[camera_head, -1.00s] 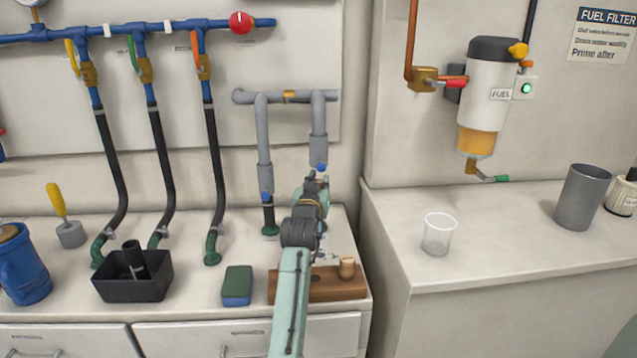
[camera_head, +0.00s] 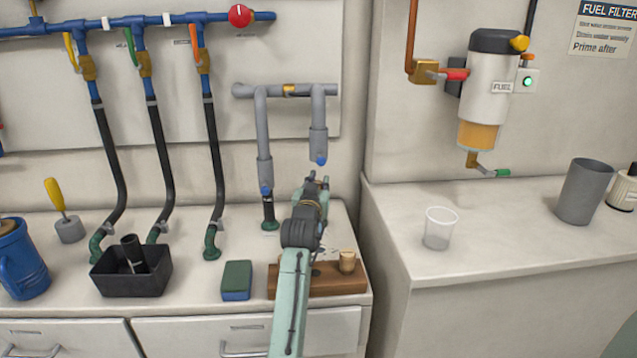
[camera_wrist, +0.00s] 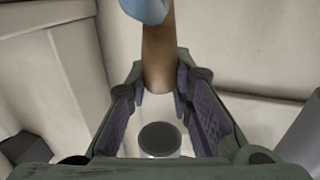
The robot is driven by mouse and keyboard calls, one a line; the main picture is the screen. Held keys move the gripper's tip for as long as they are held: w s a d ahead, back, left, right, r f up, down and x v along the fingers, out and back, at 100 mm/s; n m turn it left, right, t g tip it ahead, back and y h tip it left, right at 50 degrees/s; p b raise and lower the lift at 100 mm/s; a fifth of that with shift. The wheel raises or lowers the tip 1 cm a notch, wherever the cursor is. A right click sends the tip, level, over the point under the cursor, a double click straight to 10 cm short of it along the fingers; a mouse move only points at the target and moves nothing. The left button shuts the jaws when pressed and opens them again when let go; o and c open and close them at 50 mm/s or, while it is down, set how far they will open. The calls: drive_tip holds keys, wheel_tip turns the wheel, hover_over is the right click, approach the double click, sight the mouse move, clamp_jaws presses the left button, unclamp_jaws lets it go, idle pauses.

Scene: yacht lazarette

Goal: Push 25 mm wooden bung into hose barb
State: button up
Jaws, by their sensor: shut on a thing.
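A tan tapered wooden bung (camera_wrist: 159,58) stands between my fingertips in the wrist view. My gripper (camera_wrist: 160,88) is shut on it, with one dark pad on each side. A light-blue rounded end (camera_wrist: 146,8) overlaps the top of the bung there; I cannot tell whether they touch. In the head view my gripper (camera_head: 317,180) is just below the right grey pipe leg (camera_head: 319,140). That leg ends in a blue tip (camera_head: 321,161), apparently the hose barb.
A wooden block (camera_head: 338,283) with another wooden bung (camera_head: 347,261) lies below my arm. The left pipe leg (camera_head: 264,150) meets a black hose. A green-and-blue sponge (camera_head: 237,280) and a black tray (camera_head: 155,280) stand left. A clear cup (camera_head: 440,228) stands on the right counter.

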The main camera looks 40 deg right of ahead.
drive_tip(key=shift+f+b, duration=0.5)
drive_tip(key=shift+f, duration=0.55)
drive_tip(key=o, duration=0.9)
drive_tip(key=shift+r, duration=0.1)
drive_tip(key=shift+o, duration=0.2)
drive_tip(key=v, duration=0.7)
drive_tip(key=shift+s+a, duration=0.15)
drive_tip(key=shift+a, duration=0.1)
